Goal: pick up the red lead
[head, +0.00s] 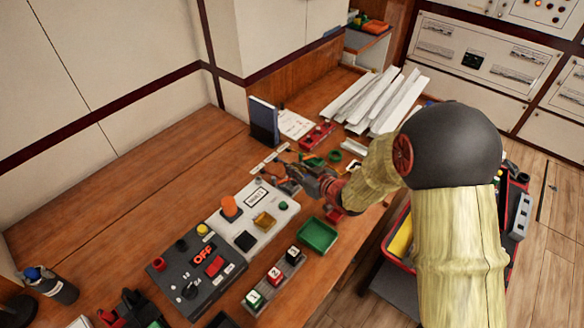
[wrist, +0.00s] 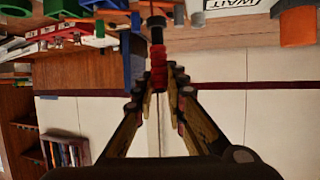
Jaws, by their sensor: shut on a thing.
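In the wrist view my gripper (wrist: 160,85) is shut on the red lead (wrist: 158,65). The lead shows as a short red ribbed piece with a black part above it in the picture, between the fingertips. In the head view my gripper (head: 298,177) is over the bench, beyond the white panel with the orange knob. The lead cannot be made out clearly there, and I cannot tell whether its far end touches anything.
The white panel (head: 228,240) and a dark control box (head: 195,288) marked OFF stand on the wooden bench (head: 130,190). A green tray (head: 317,235) and a rack of numbered cubes (head: 273,280) lie nearby. A blue binder (head: 264,120), a red strip (head: 318,136) and papers are behind.

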